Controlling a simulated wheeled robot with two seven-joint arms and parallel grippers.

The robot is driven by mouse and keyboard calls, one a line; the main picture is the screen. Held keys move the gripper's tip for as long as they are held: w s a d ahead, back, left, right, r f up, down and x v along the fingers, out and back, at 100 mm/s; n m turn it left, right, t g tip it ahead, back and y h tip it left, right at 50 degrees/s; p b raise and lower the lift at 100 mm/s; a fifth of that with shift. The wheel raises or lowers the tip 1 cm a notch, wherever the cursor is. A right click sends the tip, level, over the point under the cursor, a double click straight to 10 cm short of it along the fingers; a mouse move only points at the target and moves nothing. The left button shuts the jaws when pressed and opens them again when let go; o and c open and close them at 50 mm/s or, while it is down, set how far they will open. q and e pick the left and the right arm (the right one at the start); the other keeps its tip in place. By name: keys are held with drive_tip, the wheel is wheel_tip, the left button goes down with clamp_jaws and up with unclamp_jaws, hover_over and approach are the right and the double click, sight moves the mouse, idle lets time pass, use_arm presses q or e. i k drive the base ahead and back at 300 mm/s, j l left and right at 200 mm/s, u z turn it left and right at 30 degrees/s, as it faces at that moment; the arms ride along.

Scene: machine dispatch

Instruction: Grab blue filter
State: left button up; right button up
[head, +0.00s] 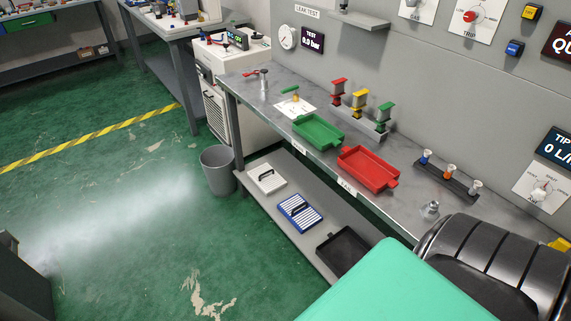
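The blue filter (300,212) is a flat panel with blue and white stripes and a dark handle on top. It lies on the grey lower shelf (283,236) under the workbench, between a white panel and a black tray. Nothing is touching its handle. Neither of my grippers shows in the head view, so I cannot see what they hold.
On the shelf, a white panel with a dark handle (266,180) lies to the left and a black tray (344,254) to the right. The workbench (331,158) overhangs them, holding a green tray (318,132) and red tray (368,169). A grey bin (217,172) stands by the shelf's left end. Green floor in front is clear.

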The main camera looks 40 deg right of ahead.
sight(303, 217)
drive_tip(key=i+z, duration=0.2)
drive_tip(key=i, duration=0.35)
drive_tip(key=i+j+z, duration=0.15)
drive_tip(key=i, duration=0.4)
drive_tip(key=i+j+z, duration=0.2)
drive_tip(key=i, duration=0.4)
drive_tip(key=i+z, duration=0.25)
drive_tip(key=z, duration=0.2)
drive_tip(key=i+j+z, duration=0.2)
drive_tip(key=z, duration=0.3)
drive_tip(key=i+j+z, duration=0.2)
drive_tip(key=z, duration=0.25)
drive_tip(key=i+j+z, duration=0.15)
drive_tip(key=j+z, duration=0.2)
drive_tip(key=z, duration=0.15)
